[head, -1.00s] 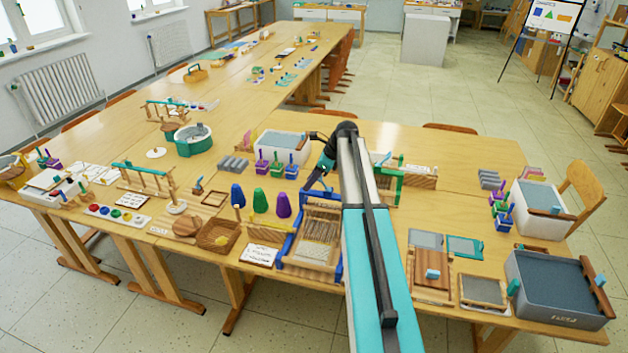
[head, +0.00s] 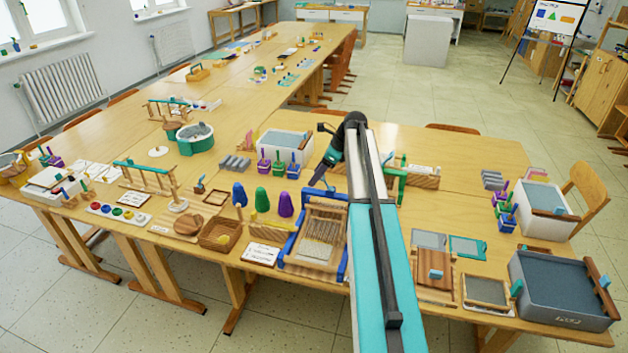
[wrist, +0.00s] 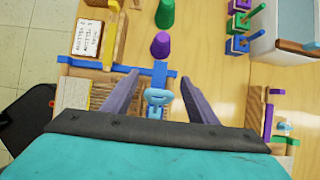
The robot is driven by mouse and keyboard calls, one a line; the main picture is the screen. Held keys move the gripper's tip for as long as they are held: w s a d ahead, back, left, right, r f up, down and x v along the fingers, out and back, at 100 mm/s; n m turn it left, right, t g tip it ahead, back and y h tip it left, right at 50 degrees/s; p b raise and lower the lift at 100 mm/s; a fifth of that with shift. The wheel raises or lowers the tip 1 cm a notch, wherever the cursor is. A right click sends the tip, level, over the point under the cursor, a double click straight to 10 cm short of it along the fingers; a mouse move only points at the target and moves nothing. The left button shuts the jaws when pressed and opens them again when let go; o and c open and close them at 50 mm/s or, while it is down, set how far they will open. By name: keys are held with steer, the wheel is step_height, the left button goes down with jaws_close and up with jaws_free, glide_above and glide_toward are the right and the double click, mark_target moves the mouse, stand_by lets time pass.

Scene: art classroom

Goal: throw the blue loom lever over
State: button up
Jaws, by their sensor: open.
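The loom has a blue frame (head: 291,232) and pale threads, and stands on the near table edge in the head view. Its blue bar (wrist: 88,65) crosses the wrist view. A blue upright piece (wrist: 159,72), seemingly the lever, stands at that bar, with a light-blue looped piece (wrist: 158,97) just below it in the picture. My gripper (wrist: 161,72) is open, its two grey-purple fingers on either side of these pieces with gaps visible. In the head view my gripper (head: 318,180) is above the loom's far side; my arm hides the loom's right part.
Purple, green (head: 262,201) and blue cones stand left behind the loom. A white bin (head: 285,143) with small pots is behind. A green-framed loom (head: 402,180) stands to the right, past my arm.

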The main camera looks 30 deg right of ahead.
mark_target(331, 188)
steer(key=b+v, duration=0.2)
steer(key=v, duration=0.8)
steer(key=shift+s+r, duration=0.15)
steer(key=shift+r, duration=0.1)
